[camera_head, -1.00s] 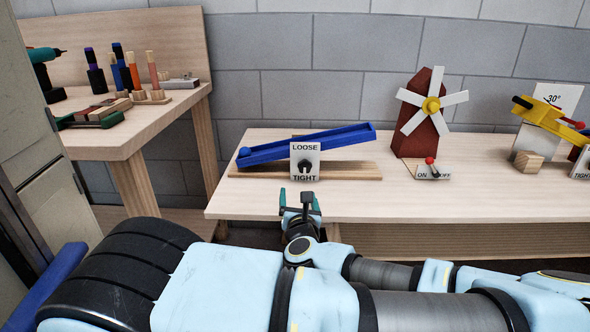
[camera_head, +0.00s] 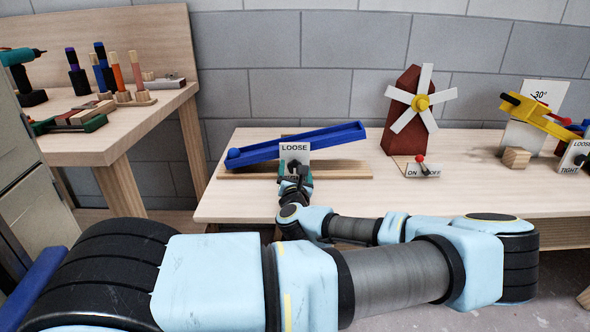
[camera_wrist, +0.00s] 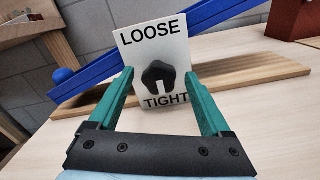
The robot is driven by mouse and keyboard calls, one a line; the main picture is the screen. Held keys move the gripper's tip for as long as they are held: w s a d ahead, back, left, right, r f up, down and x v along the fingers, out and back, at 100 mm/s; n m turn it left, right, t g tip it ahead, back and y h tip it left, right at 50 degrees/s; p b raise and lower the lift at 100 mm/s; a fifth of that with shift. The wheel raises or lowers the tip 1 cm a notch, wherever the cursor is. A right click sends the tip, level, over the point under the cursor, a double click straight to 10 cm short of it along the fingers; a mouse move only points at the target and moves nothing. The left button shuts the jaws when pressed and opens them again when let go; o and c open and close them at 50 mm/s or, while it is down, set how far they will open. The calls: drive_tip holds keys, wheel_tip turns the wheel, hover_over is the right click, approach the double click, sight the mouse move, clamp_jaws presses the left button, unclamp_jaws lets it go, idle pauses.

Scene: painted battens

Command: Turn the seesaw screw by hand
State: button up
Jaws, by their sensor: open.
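The seesaw is a blue tilted trough (camera_head: 310,141) on a wooden base (camera_head: 340,169), low at the left and high at the right. A white plate (camera_head: 299,152) stands in front, lettered LOOSE at the top and TIGHT at the bottom. The black screw knob (camera_wrist: 158,76) sits on the plate, with a pale mark pointing down toward TIGHT. My gripper (camera_wrist: 158,92) is open, its two green fingers either side of the knob in the wrist view, with no clear contact. In the head view my gripper (camera_head: 294,180) hides the plate's lower part.
A blue ball (camera_head: 233,153) rests at the trough's low end. To the right stand a red windmill (camera_head: 408,105), an ON/OFF switch (camera_head: 419,166) and a yellow beam (camera_head: 540,113). A side bench (camera_head: 110,145) with tools is at left.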

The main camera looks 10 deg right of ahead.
drive_tip(key=shift+w, duration=0.1)
clamp_jaws()
idle(0.7)
